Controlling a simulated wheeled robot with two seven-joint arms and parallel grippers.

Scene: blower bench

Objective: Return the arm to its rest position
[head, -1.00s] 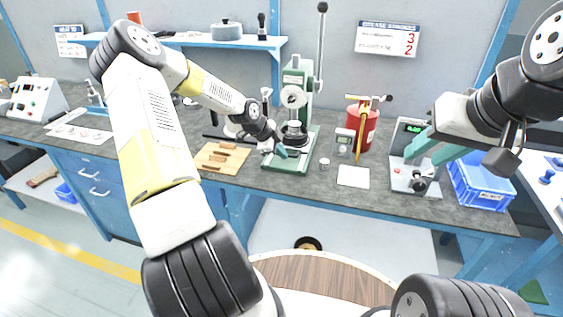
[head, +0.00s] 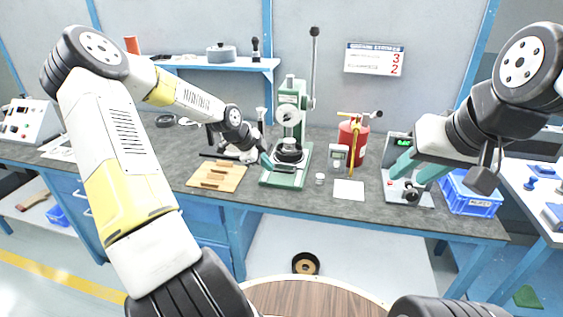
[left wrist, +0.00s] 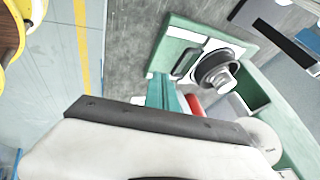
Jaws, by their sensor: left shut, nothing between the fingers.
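My left arm reaches from the lower left over the bench in the head view. Its left gripper (head: 277,165) is shut and empty, with teal fingers in front of the green arbor press (head: 291,116). I cannot tell whether they touch the press. In the left wrist view the shut teal fingers (left wrist: 167,92) are beside the press's green base (left wrist: 178,45) and its round dark plate (left wrist: 214,70). My right gripper (head: 416,170) is open and empty, with its teal fingers apart in front of the grey device with a green display (head: 403,142).
A wooden board with brown pieces (head: 217,176) lies left of the press. A red can (head: 345,141), a white card (head: 349,190) and a blue crate (head: 468,194) stand or lie to the right. A shelf (head: 215,64) with a pot hangs behind. Bare bench (head: 300,205) shows along the front.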

